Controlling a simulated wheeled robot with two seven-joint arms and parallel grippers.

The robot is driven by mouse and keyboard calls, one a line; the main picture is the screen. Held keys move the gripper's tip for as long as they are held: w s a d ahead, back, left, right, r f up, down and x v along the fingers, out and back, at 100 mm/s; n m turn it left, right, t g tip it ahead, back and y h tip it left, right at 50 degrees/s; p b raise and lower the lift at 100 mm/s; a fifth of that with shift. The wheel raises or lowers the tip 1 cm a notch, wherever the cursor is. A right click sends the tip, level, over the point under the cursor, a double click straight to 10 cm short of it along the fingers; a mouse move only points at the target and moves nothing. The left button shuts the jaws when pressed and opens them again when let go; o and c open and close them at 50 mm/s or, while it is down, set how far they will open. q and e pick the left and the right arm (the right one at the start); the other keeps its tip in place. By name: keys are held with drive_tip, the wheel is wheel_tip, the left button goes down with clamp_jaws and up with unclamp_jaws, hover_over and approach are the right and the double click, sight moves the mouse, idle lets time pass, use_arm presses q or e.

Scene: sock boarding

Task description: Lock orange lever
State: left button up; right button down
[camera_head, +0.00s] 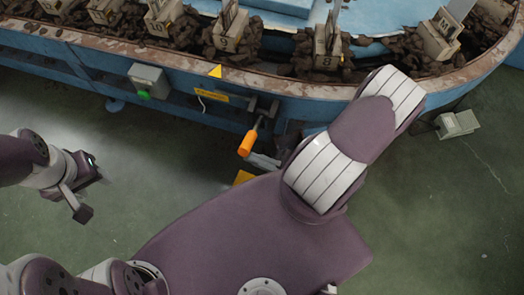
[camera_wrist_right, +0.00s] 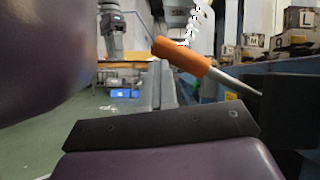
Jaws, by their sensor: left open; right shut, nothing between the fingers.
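The orange lever (camera_head: 247,143) sticks out from the blue machine's side at a tilt, with its orange grip low and its metal rod running up to a dark bracket (camera_head: 267,108). In the right wrist view the orange lever (camera_wrist_right: 182,58) lies above the dark finger bar, slanting down to the right. My right gripper (camera_wrist_right: 245,115) is shut and empty, close to the lever. In the head view it is mostly hidden by my right arm. My left gripper (camera_head: 78,195) is open and empty, far left of the lever.
The blue machine (camera_head: 70,60) curves across the top, carrying several lettered blocks in brown rubble. A grey box with a green button (camera_head: 144,94) and a yellow warning sign (camera_head: 216,71) are on its side. Green floor (camera_head: 190,165) is clear between my left gripper and the lever.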

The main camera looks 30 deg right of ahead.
drive_tip(key=shift+r, duration=0.4)
drive_tip(key=v, duration=1.3)
drive_tip(key=shift+f, duration=0.3)
drive_tip(key=shift+w+a, duration=0.1)
